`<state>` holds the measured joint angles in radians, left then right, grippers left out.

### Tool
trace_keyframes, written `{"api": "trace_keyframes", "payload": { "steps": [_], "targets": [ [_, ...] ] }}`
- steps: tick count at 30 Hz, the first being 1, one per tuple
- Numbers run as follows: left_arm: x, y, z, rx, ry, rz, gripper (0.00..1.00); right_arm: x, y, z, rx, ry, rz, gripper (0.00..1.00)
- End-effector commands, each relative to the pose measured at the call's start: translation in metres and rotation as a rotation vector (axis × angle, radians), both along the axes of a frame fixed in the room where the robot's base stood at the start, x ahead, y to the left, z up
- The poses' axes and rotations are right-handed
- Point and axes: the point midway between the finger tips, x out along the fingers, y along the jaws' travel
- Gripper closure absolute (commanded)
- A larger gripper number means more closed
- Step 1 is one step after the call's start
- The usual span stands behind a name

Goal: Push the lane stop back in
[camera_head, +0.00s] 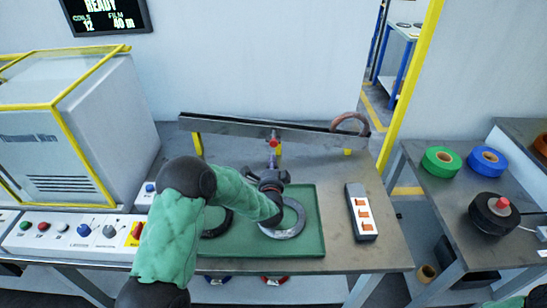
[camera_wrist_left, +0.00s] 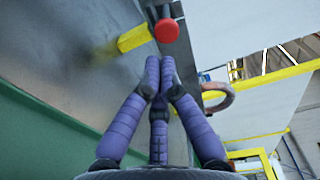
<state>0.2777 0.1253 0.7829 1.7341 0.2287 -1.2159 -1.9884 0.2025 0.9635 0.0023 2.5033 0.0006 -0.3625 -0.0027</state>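The lane stop shows as a red knob (camera_head: 274,138) at the front of the sloping metal lane (camera_head: 225,124), about mid-length. In the left wrist view the red knob (camera_wrist_left: 167,31) on its grey stem is just beyond the fingertips. My left gripper (camera_head: 272,160) has purple fingers, pointing at the knob from the front. In the left wrist view the fingertips (camera_wrist_left: 160,62) are together with nothing between them, and a small gap to the knob seems to show. A brown coil (camera_head: 350,124) sits at the lane's right end. My right gripper is out of view.
A yellow-edged machine (camera_head: 95,130) and a button panel (camera_head: 75,236) are at left. Tape rolls (camera_head: 441,160) stand on the right table.

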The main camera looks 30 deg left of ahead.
Motion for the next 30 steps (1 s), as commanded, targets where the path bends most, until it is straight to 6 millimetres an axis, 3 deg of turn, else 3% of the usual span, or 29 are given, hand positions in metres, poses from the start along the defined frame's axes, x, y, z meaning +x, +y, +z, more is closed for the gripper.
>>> {"api": "trace_keyframes", "payload": {
  "steps": [13, 30],
  "targets": [
    [-0.058, -0.033, 0.002, -0.001, 0.003, -0.001, 1.0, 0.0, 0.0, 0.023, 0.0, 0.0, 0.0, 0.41],
    [-0.066, -0.037, 0.001, -0.001, 0.002, 0.0, 1.0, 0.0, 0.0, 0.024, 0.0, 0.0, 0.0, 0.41]
  ]
}}
